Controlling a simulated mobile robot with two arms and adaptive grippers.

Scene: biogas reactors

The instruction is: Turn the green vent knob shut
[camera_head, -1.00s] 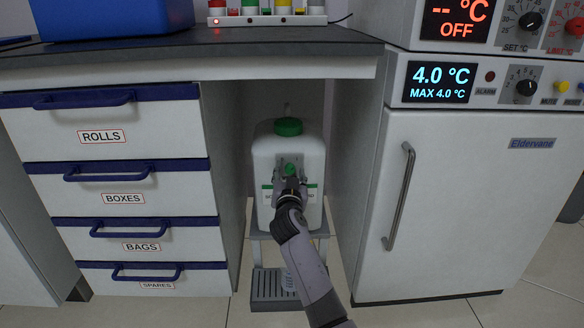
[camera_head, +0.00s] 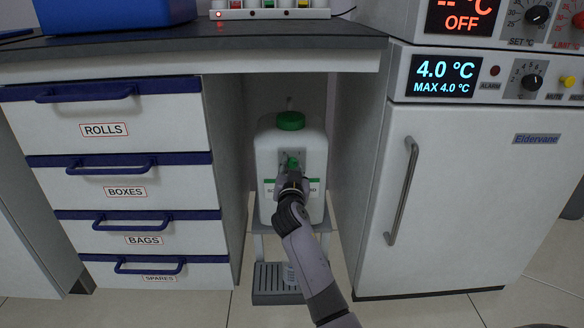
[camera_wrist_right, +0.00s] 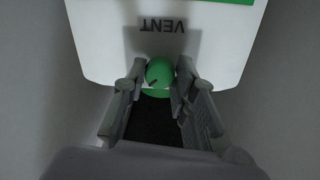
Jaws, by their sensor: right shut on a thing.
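The green vent knob (camera_wrist_right: 159,73) sits on the white container below the upside-down word VENT in the right wrist view. In the head view the knob (camera_head: 293,162) is a small green patch on the container's front, partly covered by my gripper. The white container (camera_head: 291,143) has a green screw cap (camera_head: 290,121) and a green-striped label. My right gripper (camera_wrist_right: 159,78) has one finger on each side of the knob and is shut on it. It also shows in the head view (camera_head: 292,172). My left gripper is not in view.
The container stands on a grey stand (camera_head: 262,245) in a recess under the worktop (camera_head: 180,50). A drawer unit (camera_head: 110,130) is close on the left and a white fridge (camera_head: 460,190) on the right. A grey drip tray (camera_head: 270,285) is low in front.

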